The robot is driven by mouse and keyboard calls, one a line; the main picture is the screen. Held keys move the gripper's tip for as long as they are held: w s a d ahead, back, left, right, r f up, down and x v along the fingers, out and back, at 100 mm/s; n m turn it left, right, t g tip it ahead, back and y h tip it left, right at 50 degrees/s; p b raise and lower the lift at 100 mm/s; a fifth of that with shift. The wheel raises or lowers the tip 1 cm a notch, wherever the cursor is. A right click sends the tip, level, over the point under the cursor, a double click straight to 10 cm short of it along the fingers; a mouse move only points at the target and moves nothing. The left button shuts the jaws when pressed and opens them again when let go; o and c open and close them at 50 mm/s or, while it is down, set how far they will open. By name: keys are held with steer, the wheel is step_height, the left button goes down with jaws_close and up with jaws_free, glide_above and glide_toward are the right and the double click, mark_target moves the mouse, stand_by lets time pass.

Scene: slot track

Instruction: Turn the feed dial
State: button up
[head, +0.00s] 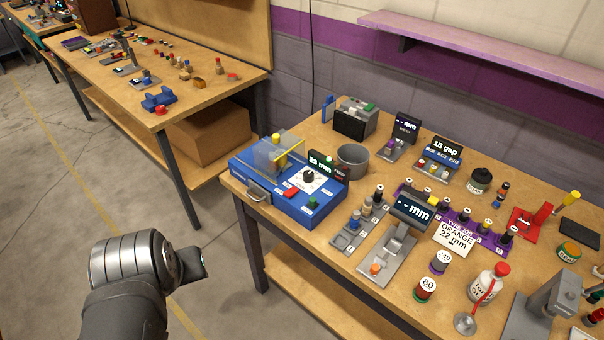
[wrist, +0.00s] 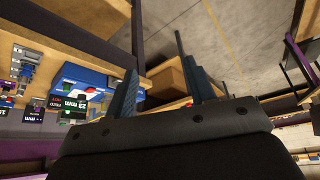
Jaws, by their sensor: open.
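The feed dial (head: 309,176) is a black knob on a white plate, on top of the blue machine (head: 268,203) at the near left of the right-hand bench. The display (head: 321,164) behind it reads 23 mm. A card (head: 456,238) on the bench reads "ORANGE 22 mm". My gripper (head: 203,263) is in front of and to the left of the bench, over the floor, apart from the dial. In the wrist view my gripper (wrist: 158,66) has its two fingers apart with nothing held. The blue machine (wrist: 88,80) and its display (wrist: 72,104) show there at the left.
A red button (head: 291,192) and a green button (head: 312,203) sit near the dial. A clear guard (head: 277,155) stands behind on the machine, with a grey cup (head: 353,160) to the right. Another bench (head: 190,92) stands behind left. The floor between is clear.

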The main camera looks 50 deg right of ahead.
steer(key=w+d+r+m, duration=0.1)
steer(key=w+d+r, duration=0.3)
steer(key=d, duration=0.4)
steer(key=m+g, duration=0.2)
steer(key=m, duration=0.1)
glide_above(308, 174)
steer(key=s+a, duration=0.5)
steer(key=shift+h, duration=0.4)
steer(key=x, duration=1.6)
steer(key=shift+w+d, duration=0.25)
steer(key=shift+w, duration=0.2)
steer(key=shift+c, duration=0.4)
steer(key=c, duration=0.9)
steer(key=shift+a+m+g+h, duration=0.1)
steer(key=shift+m+g+h, duration=0.4)
steer(key=shift+m, duration=1.7)
